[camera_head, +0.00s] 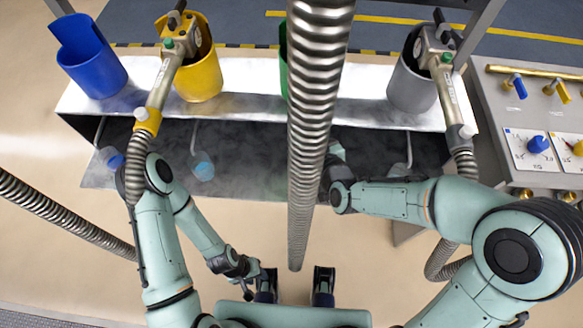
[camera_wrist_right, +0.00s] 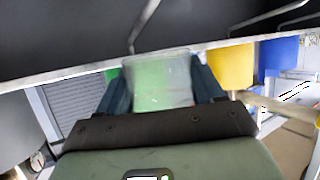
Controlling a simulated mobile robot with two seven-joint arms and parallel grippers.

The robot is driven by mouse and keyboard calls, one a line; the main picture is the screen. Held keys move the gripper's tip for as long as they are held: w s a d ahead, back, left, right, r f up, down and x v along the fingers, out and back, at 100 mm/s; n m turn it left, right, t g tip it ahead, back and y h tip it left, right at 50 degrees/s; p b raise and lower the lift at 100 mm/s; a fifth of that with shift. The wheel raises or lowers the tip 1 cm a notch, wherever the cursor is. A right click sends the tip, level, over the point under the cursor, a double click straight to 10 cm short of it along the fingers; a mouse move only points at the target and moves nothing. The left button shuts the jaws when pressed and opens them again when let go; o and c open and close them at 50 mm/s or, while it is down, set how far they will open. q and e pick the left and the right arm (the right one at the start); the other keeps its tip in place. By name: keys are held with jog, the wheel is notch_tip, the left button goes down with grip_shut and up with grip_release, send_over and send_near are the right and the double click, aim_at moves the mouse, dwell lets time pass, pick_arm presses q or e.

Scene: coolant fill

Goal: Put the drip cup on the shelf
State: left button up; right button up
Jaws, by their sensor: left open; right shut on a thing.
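My right gripper (camera_wrist_right: 162,88) is shut on a translucent drip cup (camera_wrist_right: 163,75), which sits between its two blue-grey fingers and looks greenish. In the head view the ribbed hose hides most of that gripper and the cup. The shelf is a long pale ledge (camera_head: 250,112) with a dark grey face or lower surface (camera_head: 250,165); its grey edge crosses the right wrist view (camera_wrist_right: 75,74) near the cup, but I cannot tell whether they touch. My left gripper (camera_head: 295,284) is open and empty, low in the head view, away from the shelf.
Blue (camera_head: 90,60), yellow (camera_head: 200,77) and grey (camera_head: 410,85) containers stand along the ledge; a green one is mostly hidden. A thick ribbed hose (camera_head: 312,120) hangs in front. Two nozzles rest in containers. A valve panel (camera_head: 540,130) stands right.

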jog(key=shift+a, duration=0.5)
jog(key=shift+a+f+n+y, duration=0.25)
jog(key=shift+f+n+y, duration=0.05)
jog(key=shift+f, duration=0.05)
jog(key=b, duration=0.3)
send_over(300, 179)
notch_tip(300, 179, down, 14)
jog(key=shift+s+f, duration=0.1)
jog(key=shift+f, duration=2.45)
